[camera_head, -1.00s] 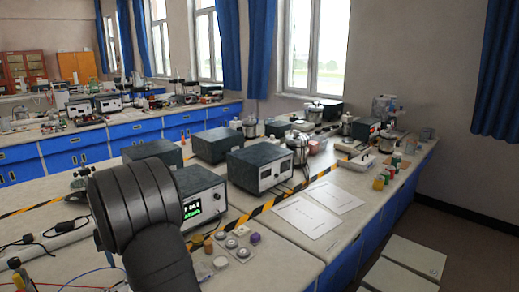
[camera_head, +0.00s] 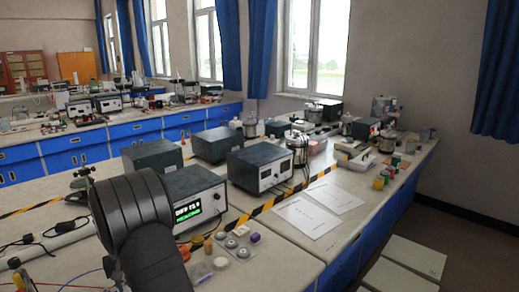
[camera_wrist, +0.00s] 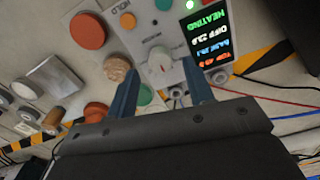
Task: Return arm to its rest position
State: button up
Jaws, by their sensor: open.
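My gripper (camera_wrist: 162,82) shows in the wrist view as two blue fingers held apart, with nothing between them. The fingers overlap a grey instrument panel with a white knob (camera_wrist: 160,65); whether they touch it I cannot tell. The panel's lit display (camera_wrist: 208,38) reads HEATING in green, with coloured lines below. In the head view my dark arm fills the lower left, and the gripper is not visible there.
A black instrument (camera_head: 190,200) with a green display stands just right of my arm. Small caps and containers (camera_head: 235,245) lie in front of it. Black-yellow tape (camera_head: 265,207) crosses the bench. White sheets (camera_head: 305,217) lie to the right. Cables (camera_head: 85,275) lie at lower left.

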notch_tip(320, 180, down, 2)
jog(key=shift+f, duration=0.3)
jog(key=n, duration=0.8)
jog(key=shift+r, duration=0.1)
jog(key=n, duration=0.4)
jog(key=shift+n, duration=2.4)
